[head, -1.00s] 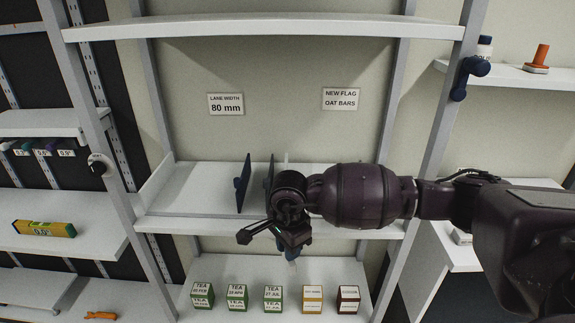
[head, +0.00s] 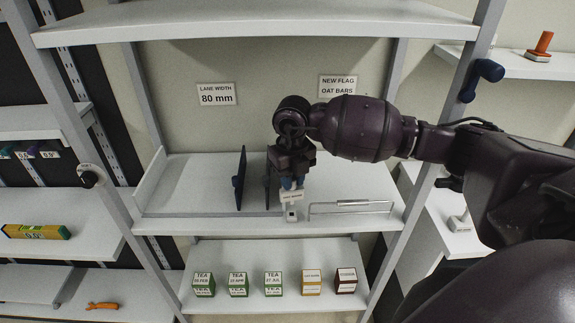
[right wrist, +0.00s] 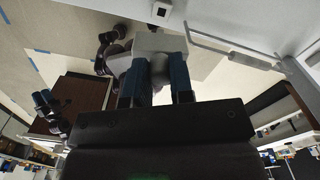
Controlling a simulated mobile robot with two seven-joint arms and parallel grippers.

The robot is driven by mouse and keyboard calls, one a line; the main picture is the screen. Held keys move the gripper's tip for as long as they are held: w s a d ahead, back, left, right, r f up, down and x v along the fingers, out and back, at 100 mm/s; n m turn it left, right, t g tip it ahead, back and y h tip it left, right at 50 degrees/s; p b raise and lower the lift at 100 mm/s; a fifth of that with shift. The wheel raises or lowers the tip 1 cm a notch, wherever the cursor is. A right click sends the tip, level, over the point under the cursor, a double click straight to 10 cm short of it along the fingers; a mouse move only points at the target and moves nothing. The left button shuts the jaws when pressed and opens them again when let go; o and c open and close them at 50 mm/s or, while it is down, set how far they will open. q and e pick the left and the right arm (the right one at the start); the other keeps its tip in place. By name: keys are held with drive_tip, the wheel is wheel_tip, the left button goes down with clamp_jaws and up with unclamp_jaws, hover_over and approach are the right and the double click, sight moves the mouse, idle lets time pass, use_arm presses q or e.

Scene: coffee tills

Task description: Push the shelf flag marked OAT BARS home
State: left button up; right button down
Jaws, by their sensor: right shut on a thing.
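My right gripper (head: 291,184) points down over the front of the middle shelf (head: 215,200). It is shut on a small white shelf flag (head: 290,197), whose print is too small to read. In the right wrist view the flag (right wrist: 151,66) shows pale between the blue fingers. A small white holder (head: 291,214) with a dark opening sits at the shelf's front edge, just below the flag; I cannot tell whether they touch. A wall card (head: 338,89) reads NEW FLAG OAT BARS. Dark blue-tipped parts (right wrist: 45,100) at the left of the wrist view may be my left gripper, state unclear.
Two dark upright dividers (head: 240,180) stand on the shelf left of my gripper. A low wire rail with a pale label (head: 352,203) lies to the right. Several small boxes (head: 238,284) stand on the shelf below. The upper shelf (head: 250,25) spans above my arm.

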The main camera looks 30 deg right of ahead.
drive_tip(key=shift+w+d+r+m, duration=0.2)
drive_tip(key=shift+r+m, duration=0.1)
drive_tip(key=shift+m, duration=0.3)
drive_tip(key=shift+m, duration=0.3)
drive_tip(key=shift+f+b, duration=1.75)
drive_tip(key=shift+f, duration=0.55)
drive_tip(key=shift+r, duration=0.1)
